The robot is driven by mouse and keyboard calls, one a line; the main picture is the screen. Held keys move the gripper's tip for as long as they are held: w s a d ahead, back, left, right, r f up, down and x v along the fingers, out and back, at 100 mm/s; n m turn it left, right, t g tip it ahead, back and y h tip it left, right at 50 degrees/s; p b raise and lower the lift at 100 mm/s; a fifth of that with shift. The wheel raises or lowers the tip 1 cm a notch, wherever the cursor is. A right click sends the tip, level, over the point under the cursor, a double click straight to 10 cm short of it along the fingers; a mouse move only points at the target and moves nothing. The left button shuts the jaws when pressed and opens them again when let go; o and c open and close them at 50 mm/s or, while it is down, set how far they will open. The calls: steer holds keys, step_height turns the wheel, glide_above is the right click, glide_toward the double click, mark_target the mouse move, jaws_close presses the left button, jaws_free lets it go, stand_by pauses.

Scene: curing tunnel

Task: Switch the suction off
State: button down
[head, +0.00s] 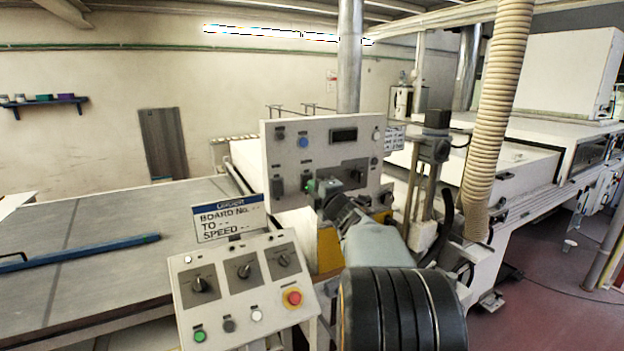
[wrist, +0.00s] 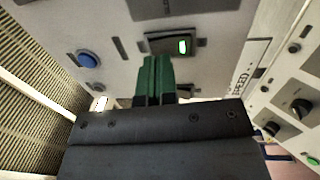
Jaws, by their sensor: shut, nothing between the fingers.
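An upright white control panel (head: 283,160) stands in the middle of the head view, with a display, a blue button (head: 303,142) and several switches. The labels are too small to read, so I cannot tell which control is the suction switch. My gripper (wrist: 157,62) has green fingers, shut together and empty, pointing at the panel by the lit rocker. Contact cannot be told. In the head view my gripper (head: 313,187) hides part of the panel.
A sloped console (head: 225,270) with knobs, coloured buttons and a red emergency stop (head: 293,297) stands in front at the left. A sign (head: 229,218) rises behind it. A ribbed hose (head: 492,120) hangs at the right. A flat conveyor bed (head: 100,235) lies at the left.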

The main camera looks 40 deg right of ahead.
steer(key=shift+w+d+r, duration=0.1)
steer(key=shift+w, duration=0.8)
steer(key=shift+w+r+b, duration=0.15)
steer(key=shift+r+b, duration=0.15)
steer(key=shift+b, duration=0.5)
steer(key=shift+r, duration=0.4)
